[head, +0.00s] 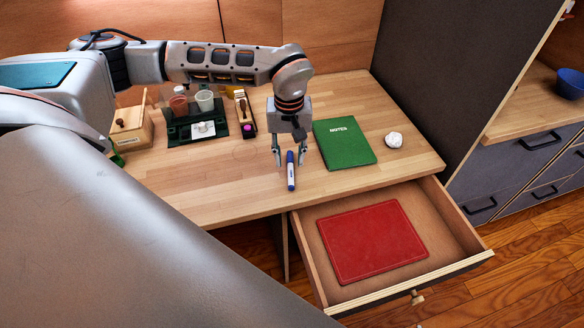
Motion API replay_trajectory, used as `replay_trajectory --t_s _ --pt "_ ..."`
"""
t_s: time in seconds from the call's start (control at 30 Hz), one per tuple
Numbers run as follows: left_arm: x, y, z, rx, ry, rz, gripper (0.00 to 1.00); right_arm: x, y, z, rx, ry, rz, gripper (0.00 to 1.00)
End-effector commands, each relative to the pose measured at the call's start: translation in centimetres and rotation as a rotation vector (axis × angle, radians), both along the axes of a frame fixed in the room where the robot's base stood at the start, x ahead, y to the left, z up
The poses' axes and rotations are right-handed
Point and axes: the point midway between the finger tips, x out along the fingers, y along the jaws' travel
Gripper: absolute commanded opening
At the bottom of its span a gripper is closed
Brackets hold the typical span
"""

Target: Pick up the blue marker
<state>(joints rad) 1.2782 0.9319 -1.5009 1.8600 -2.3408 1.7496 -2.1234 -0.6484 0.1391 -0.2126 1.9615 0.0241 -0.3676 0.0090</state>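The blue marker (291,178) has a white band and lies on the wooden desk (224,176), left of the green notebook. My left gripper (289,163) points down over the marker's far end. Its two fingers are spread, one on each side of the marker, with gaps visible between. I cannot tell how high the fingertips are above the desk. My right gripper is not in view.
A green notebook (344,147) and crumpled paper (394,140) lie to the right. A dark organizer (177,134) with cups and a wooden box (132,126) stand at the back left. The open drawer (446,222) below holds a red folder (372,240).

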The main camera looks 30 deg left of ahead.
Motion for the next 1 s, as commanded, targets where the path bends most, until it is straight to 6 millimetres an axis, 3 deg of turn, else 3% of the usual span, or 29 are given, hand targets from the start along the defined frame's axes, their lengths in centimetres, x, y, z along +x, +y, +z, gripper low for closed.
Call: replay_trajectory --t_s 0.3,0.6,0.63,0.73,1.0 --pt "-0.1 -0.3 -4.2 -0.002 0.001 0.000 0.31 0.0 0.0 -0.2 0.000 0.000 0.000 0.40" --pt "0.0 -0.4 -4.7 -0.002 -0.001 0.000 0.31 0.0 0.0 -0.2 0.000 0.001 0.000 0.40" --pt "0.0 -0.4 -4.7 -0.002 -0.001 0.000 0.28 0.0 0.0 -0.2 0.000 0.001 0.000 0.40" --pt "0.0 -0.3 -4.7 -0.002 0.000 0.000 0.02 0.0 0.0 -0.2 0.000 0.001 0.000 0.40" --pt "0.0 -0.3 -4.7 -0.002 0.000 0.000 0.00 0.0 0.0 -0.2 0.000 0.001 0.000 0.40"
